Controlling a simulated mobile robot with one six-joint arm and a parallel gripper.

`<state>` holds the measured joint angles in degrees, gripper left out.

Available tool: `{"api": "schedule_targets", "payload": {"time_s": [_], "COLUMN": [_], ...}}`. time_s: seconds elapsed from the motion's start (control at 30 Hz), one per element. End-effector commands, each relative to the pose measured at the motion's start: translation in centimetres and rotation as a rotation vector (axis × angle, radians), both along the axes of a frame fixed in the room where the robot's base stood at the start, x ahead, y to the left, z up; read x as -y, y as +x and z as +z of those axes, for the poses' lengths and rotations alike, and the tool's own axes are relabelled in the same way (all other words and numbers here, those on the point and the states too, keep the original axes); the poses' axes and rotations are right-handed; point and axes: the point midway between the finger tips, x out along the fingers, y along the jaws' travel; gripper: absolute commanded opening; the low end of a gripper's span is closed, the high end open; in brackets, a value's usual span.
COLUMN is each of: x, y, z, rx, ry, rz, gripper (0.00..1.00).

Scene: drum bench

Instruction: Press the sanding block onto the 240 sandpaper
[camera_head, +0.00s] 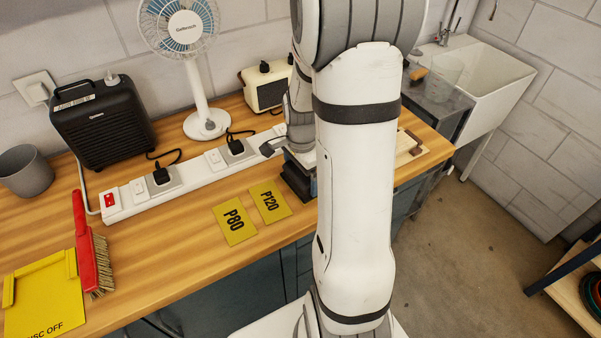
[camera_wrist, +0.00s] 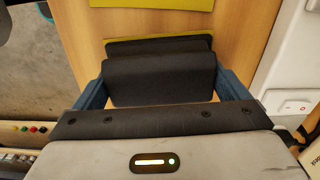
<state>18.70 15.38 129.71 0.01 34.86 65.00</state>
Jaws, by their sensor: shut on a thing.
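My gripper (camera_wrist: 160,92) is shut on a dark block, the sanding block (camera_wrist: 158,72), between its two blue fingers. In the head view my gripper (camera_head: 302,172) and the dark block (camera_head: 296,182) are low over the bench, partly hidden by my arm. I cannot tell whether the block touches the bench. A yellow P80 sheet (camera_head: 235,222) and a yellow P120 sheet (camera_head: 270,202) lie flat to the left of it. The wrist view shows a yellow sheet edge (camera_wrist: 150,4) beyond the block. No sheet marked 240 is visible.
A white power strip (camera_head: 195,165) with plugs runs behind the sheets. A black heater (camera_head: 103,120), a fan (camera_head: 207,120) and a cream box (camera_head: 266,88) stand at the back. A red brush (camera_head: 90,250) and a yellow dustpan-like piece (camera_head: 40,295) are at left.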

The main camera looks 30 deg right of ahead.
Motion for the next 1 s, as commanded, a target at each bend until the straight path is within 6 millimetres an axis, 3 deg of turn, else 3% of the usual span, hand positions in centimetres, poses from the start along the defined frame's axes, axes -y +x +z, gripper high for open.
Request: {"api": "schedule_targets", "payload": {"time_s": [0.47,1.0], "x": [0.0,-0.1], "y": [0.0,0.0], "z": [0.2,3.4], "rx": [-0.001,0.000], "ry": [0.000,0.000], "rz": [0.001,0.001], "gripper": [0.62,0.62]}}
